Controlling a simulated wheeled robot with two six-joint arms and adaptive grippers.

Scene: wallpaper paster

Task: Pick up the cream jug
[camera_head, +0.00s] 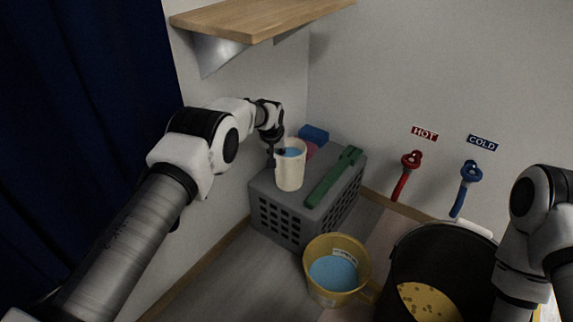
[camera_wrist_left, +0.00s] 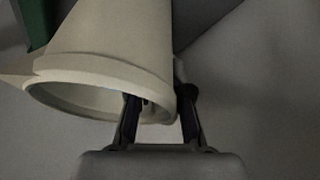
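The cream jug (camera_head: 291,170) stands upright on a grey crate, with blue liquid showing inside. My left gripper (camera_head: 277,158) points down at the jug's left rim. In the left wrist view the jug (camera_wrist_left: 120,45) fills the upper left, and the left gripper (camera_wrist_left: 160,118) has its fingers apart on either side of the rim wall. One finger is at the opening and the other is outside. I cannot tell whether either finger touches the wall. My right arm enters at the right edge, but its gripper is out of view.
The grey crate (camera_head: 276,219) also holds a green tool (camera_head: 333,178) and a blue item (camera_head: 313,134). A yellow jug (camera_head: 325,292) and a black bucket (camera_head: 398,262) stand on the floor. Red (camera_head: 406,172) and blue taps (camera_head: 464,187) are on the wall.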

